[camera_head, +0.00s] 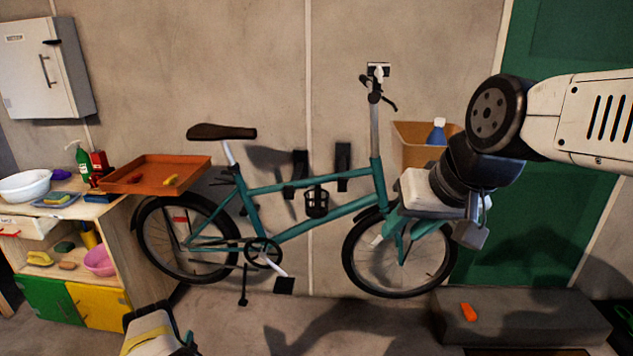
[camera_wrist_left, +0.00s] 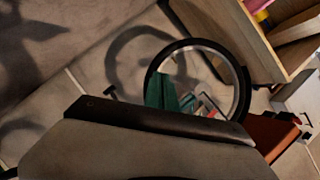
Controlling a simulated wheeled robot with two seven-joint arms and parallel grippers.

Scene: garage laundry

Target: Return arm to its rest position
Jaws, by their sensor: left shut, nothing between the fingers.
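My left gripper (camera_head: 184,341) shows only in part at the bottom edge of the head view, low over the floor in front of the bicycle. Its fingers also show as teal shapes in the left wrist view (camera_wrist_left: 168,93), close together and empty, in front of a bicycle wheel. My right arm (camera_head: 590,110) comes in from the right, raised and bent. Its gripper (camera_head: 397,230) hangs in front of the bicycle's front wheel and points down to the left. Its teal fingers blend with the teal frame, so their opening is unclear.
A teal bicycle (camera_head: 290,190) stands against the wall. At left is a wooden shelf unit (camera_head: 118,240) with an orange tray (camera_head: 155,176) on top. An orange object (camera_head: 468,312) lies on a low dark block (camera_head: 540,320) at right. The floor in front is mostly clear.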

